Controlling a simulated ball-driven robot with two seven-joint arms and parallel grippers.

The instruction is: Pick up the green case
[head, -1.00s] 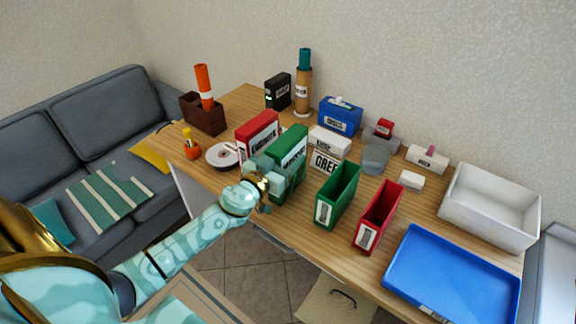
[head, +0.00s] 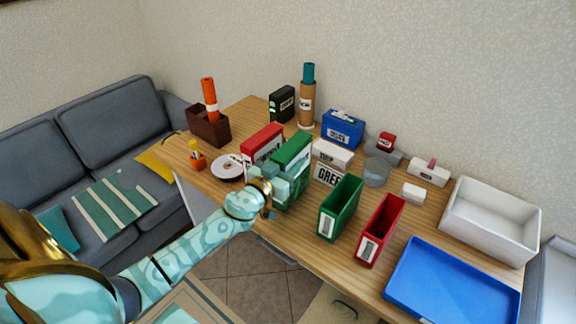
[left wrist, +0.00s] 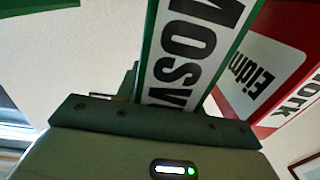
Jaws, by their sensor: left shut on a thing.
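The green case (head: 292,156) stands upright at the front edge of the table, beside the red case (head: 262,142). My left gripper (head: 277,184) is shut on the lower near part of the green case. I cannot tell whether the case's bottom touches the table. In the left wrist view the green case (left wrist: 150,30) shows its white lettered label close behind the dark gripper edge, with the red case (left wrist: 270,55) to its right. My right gripper is not in view.
An open green holder (head: 340,210) and an open red holder (head: 380,230) stand right of the case. A blue tray (head: 450,280) and a white bin (head: 490,222) are further right. Behind the case is a white box (head: 333,153); left is a disc (head: 227,168).

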